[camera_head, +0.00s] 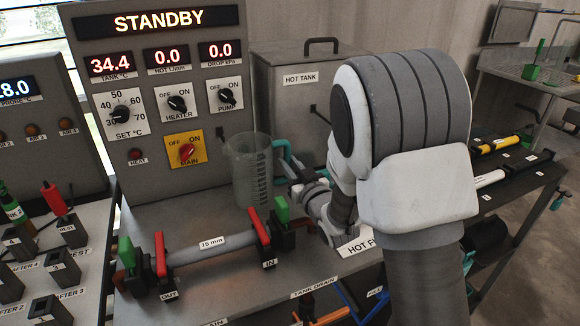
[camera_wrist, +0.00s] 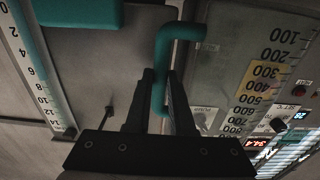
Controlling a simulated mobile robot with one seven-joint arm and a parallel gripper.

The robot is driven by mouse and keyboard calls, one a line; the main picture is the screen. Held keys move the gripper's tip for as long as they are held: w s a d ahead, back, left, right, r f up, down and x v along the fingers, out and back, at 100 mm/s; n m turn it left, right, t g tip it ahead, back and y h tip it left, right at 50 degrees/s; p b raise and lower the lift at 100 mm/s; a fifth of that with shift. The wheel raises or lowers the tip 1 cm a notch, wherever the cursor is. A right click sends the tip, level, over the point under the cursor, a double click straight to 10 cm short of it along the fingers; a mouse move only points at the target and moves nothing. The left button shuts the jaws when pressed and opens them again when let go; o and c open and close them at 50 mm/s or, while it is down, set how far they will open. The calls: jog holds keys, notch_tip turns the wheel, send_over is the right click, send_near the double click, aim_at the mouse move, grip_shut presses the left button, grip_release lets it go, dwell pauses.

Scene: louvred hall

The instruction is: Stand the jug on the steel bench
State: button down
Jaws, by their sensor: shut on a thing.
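The jug (camera_head: 252,172) is a clear, upright measuring vessel with a teal handle (camera_head: 279,148), in front of the control panel in the head view. My gripper (camera_head: 303,190) reaches in from the right at the handle side. In the wrist view, the fingers (camera_wrist: 165,98) are closed around the teal handle (camera_wrist: 164,50), and the jug's graduated scale (camera_wrist: 268,75) shows at right. The jug's base is over the grey bench top (camera_head: 190,212); I cannot tell whether it touches. Which surface is the steel bench is not clear.
A control panel (camera_head: 160,30) reading STANDBY stands behind left, and a HOT TANK box (camera_head: 290,110) behind. A 15 mm pipe section (camera_head: 205,250) with red and green levers lies in front of the jug. A dark bench (camera_head: 525,180) with tools stands at right, a grey table (camera_head: 545,82) farther back.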

jog(key=shift+s+f, duration=0.1)
jog(key=shift+f, duration=0.35)
jog(key=shift+s+f, duration=0.1)
jog(key=shift+f, duration=0.1)
jog(key=c, duration=0.8)
grip_release()
jog(key=shift+f+b, duration=0.15)
jog(key=shift+b, duration=0.15)
jog(key=shift+r+p, duration=0.6)
jog(key=shift+p, duration=0.35)
jog(key=shift+s+d, duration=0.15)
jog(key=shift+d, duration=0.05)
jog(key=p+v, duration=0.2)
jog(key=v, duration=0.1)
jog(key=p+v, duration=0.2)
jog(key=v, duration=0.2)
jog(key=r+p+v, duration=0.1)
jog(key=p+v, duration=0.2)
jog(key=v, duration=0.1)
